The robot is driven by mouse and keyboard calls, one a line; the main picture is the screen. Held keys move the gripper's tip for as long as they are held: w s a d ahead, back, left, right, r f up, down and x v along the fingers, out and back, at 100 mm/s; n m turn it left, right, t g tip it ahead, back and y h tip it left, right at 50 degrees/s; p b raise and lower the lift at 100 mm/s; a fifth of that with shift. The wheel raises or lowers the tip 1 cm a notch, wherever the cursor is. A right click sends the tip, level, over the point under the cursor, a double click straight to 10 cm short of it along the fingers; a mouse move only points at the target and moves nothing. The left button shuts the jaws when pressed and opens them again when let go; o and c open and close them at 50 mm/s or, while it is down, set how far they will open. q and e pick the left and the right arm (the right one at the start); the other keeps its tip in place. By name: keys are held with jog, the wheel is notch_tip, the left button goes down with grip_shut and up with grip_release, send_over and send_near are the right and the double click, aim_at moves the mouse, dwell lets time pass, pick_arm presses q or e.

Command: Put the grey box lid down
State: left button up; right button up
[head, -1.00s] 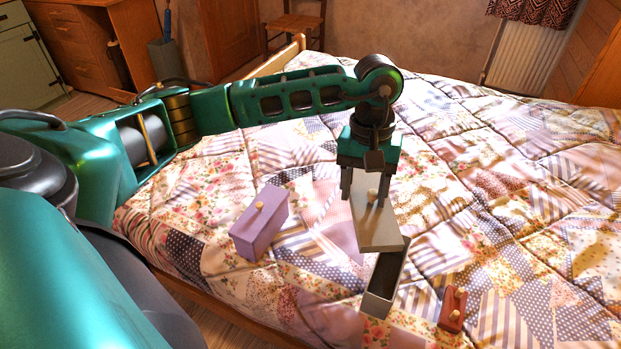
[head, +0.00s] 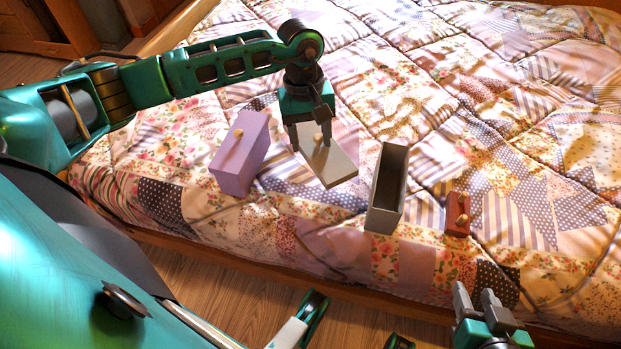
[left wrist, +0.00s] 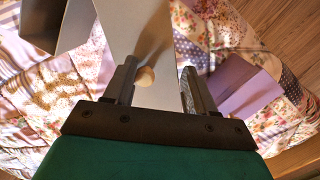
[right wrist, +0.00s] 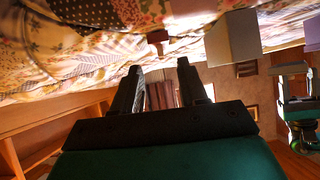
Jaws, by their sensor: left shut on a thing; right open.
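The grey box lid (head: 338,168) is a flat pale panel with a round wooden knob (head: 318,138). My left gripper (head: 310,138) points down and is shut on it, with the knob between the fingers. The lid (left wrist: 140,35) and knob (left wrist: 145,76) also show in the left wrist view. The lid is over the quilt, between the purple box and the open grey box; I cannot tell whether it touches the quilt. The open grey box (head: 386,220) stands right of the lid, apart from it. My right gripper (head: 480,298) is open and empty by the bed's front edge.
A purple box (head: 238,165) with a wooden knob stands close left of the lid. A small red-brown box (head: 457,216) with knobs sits right of the grey box. The patchwork quilt (head: 440,90) is clear behind them. The wooden bed edge (head: 300,272) runs along the front.

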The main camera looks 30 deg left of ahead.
pick_arm(q)
jog(key=b, duration=0.2)
send_over(311, 187)
notch_tip(311, 187, down, 9)
jog(key=shift+w+a+r, duration=0.15)
jog(key=shift+r, duration=0.05)
jog(key=shift+f, duration=0.9)
notch_tip(311, 187, down, 4)
jog(key=shift+r+b, duration=0.25)
jog(key=shift+b, duration=0.45)
jog(key=shift+f, duration=0.15)
jog(key=o, duration=1.1)
jog(key=shift+a, duration=0.1)
jog(key=shift+c, duration=0.2)
pick_arm(e)
jog(key=shift+w+a+f+y, duration=0.3)
jog(key=shift+a+f, duration=0.4)
jog(key=shift+a, duration=0.05)
